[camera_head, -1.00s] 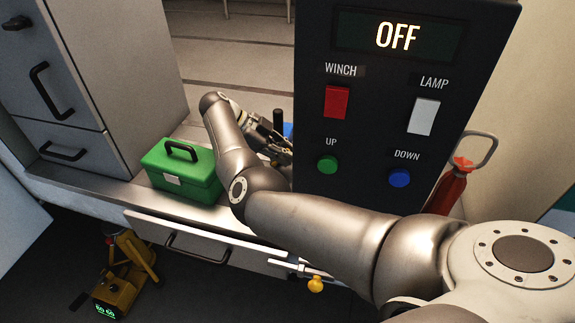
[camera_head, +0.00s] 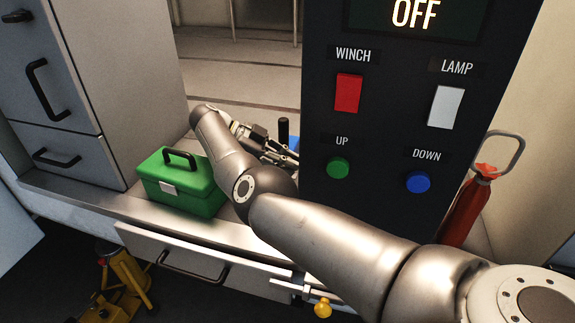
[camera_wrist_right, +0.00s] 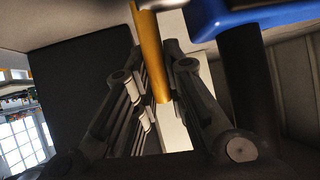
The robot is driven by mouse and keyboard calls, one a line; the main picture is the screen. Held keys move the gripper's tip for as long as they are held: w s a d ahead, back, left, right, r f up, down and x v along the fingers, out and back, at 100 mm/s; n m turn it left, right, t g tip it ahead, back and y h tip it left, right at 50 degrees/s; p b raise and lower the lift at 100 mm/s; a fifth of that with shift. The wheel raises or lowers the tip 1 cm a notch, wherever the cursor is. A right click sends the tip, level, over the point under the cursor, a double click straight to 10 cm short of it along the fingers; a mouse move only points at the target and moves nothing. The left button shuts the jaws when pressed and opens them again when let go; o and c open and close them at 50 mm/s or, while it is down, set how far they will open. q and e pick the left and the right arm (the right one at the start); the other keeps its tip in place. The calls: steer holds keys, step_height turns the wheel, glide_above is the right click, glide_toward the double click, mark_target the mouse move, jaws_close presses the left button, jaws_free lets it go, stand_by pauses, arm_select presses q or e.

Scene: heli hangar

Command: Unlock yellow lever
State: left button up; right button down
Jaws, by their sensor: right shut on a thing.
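The yellow lever shows as a yellow bar in the right wrist view (camera_wrist_right: 151,50), running down from the top edge between the fingers. My right gripper (camera_wrist_right: 157,75) is shut on it. In the head view my right gripper (camera_head: 272,150) is small and partly hidden by the dark control panel's left edge, above the worktop. The lever cannot be made out there. My left gripper is not in view.
The control panel (camera_head: 385,215) reads OFF. A green toolbox (camera_head: 180,190) sits left of my arm on the worktop. A black post (camera_head: 283,130) and a blue part (camera_head: 294,144) are beside the gripper. A red extinguisher (camera_head: 463,212) stands right of the panel.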

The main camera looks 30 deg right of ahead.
steer(key=c, duration=1.7)
jaws_free()
steer(key=shift+r, duration=0.1)
step_height(320, 180, up, 10)
steer(key=shift+f, duration=0.1)
